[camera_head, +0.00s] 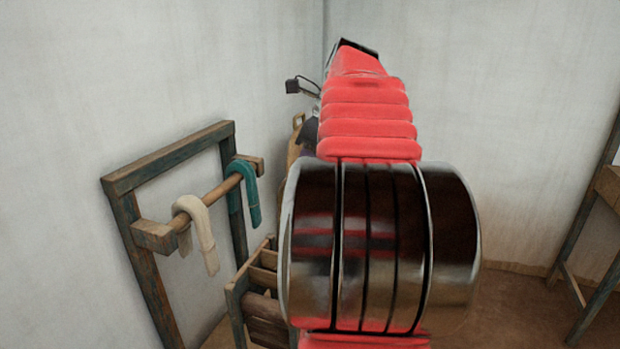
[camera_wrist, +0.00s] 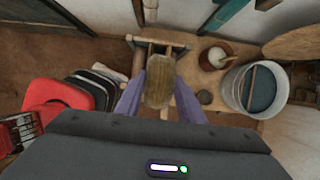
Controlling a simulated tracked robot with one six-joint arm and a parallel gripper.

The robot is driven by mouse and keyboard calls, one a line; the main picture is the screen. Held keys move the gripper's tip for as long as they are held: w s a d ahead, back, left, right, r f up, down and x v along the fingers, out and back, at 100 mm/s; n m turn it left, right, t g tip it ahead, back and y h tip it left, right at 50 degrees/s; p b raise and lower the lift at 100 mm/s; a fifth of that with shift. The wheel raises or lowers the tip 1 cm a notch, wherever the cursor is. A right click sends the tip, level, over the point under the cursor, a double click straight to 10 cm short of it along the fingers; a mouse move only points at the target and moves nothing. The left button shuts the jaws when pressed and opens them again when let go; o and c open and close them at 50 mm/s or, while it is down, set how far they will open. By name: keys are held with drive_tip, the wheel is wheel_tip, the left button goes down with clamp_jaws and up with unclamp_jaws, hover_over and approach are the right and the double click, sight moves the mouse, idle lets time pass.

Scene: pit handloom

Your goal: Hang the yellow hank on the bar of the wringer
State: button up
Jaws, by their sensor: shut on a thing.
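The yellow hank (camera_wrist: 158,88) is a long ochre loop between the two purple fingers of my gripper (camera_wrist: 160,72), which is shut on it. In the head view, a strip of the hank (camera_head: 296,138) shows left of my arm, which hides most of my gripper. The wringer (camera_head: 258,290) is a low wooden frame with rails and a roller at the lower middle, partly behind my arm. In the wrist view, the wringer (camera_wrist: 152,42) shows just beyond the hank, which overlaps it. I cannot tell whether they touch.
A wooden rack (camera_head: 170,152) on the left holds a cream hank (camera_head: 202,232) and a teal hank (camera_head: 248,190). Right of the wringer are a wooden bowl (camera_wrist: 231,53) and a grey bucket (camera_wrist: 232,92) with dark blue liquid. A wooden frame stands at far right.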

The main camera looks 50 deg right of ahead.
drive_tip(key=shift+w+a+f, duration=0.1)
drive_tip(key=shift+w+a, duration=0.15)
drive_tip(key=shift+w, duration=0.6)
drive_tip(key=shift+w+a+r, duration=0.1)
drive_tip(key=shift+w+a, duration=0.15)
drive_tip(key=shift+w, duration=0.6)
drive_tip(key=shift+w+a+f, duration=0.1)
drive_tip(key=shift+w+a, duration=0.15)
drive_tip(key=shift+w, duration=0.6)
drive_tip(key=shift+f, duration=11.1)
drive_tip(key=o, duration=1.1)
drive_tip(key=o, duration=0.4)
drive_tip(key=shift+c, duration=0.2)
